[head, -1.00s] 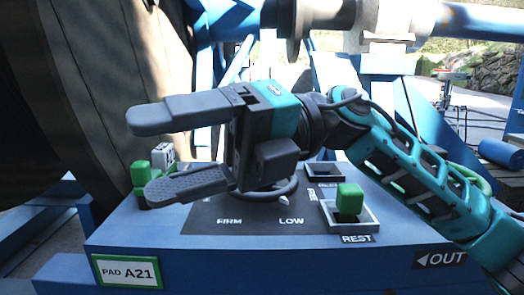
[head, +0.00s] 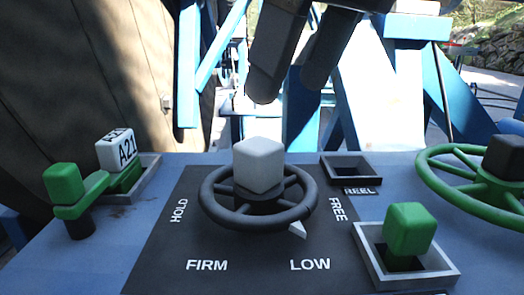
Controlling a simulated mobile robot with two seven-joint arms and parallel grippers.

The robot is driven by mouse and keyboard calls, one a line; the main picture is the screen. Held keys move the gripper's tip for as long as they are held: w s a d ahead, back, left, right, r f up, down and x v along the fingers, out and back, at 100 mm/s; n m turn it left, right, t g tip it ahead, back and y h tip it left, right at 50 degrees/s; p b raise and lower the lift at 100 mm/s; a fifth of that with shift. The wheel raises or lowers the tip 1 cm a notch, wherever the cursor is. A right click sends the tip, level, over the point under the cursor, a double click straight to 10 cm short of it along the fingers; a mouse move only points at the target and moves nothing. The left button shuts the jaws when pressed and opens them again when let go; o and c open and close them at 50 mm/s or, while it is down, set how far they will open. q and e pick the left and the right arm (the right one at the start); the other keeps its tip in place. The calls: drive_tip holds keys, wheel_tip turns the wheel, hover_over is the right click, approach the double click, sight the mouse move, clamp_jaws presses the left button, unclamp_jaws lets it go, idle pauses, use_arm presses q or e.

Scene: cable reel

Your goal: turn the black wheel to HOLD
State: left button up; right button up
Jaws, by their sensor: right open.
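The black wheel (head: 222,211) lies on the dark panel, with a white block (head: 259,164) on its hub. Around it are the words HOLD (head: 178,210) at left, FIRM (head: 207,265) and LOW (head: 309,264) in front, and FREE (head: 337,209) at right. A white pointer (head: 298,230) sticks out at the wheel's front right, near LOW on the side towards FREE. My right gripper (head: 291,88) hangs from the top edge, fingers down and apart, above and behind the wheel and not touching it. My left gripper is out of view.
A green wheel (head: 436,179) with a black hub block stands at right. A green block (head: 408,230) sits in a grey-framed socket at front right. An empty REEL socket (head: 352,170) is behind. A green crank (head: 80,190) and a white A21 block (head: 118,150) are at left.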

sight(265, 145)
drive_tip(key=b+x, duration=0.1)
drive_tip(key=x, duration=0.9)
drive_tip(key=shift+f, duration=0.25)
drive_tip(key=shift+c, duration=1.3)
clamp_jaws()
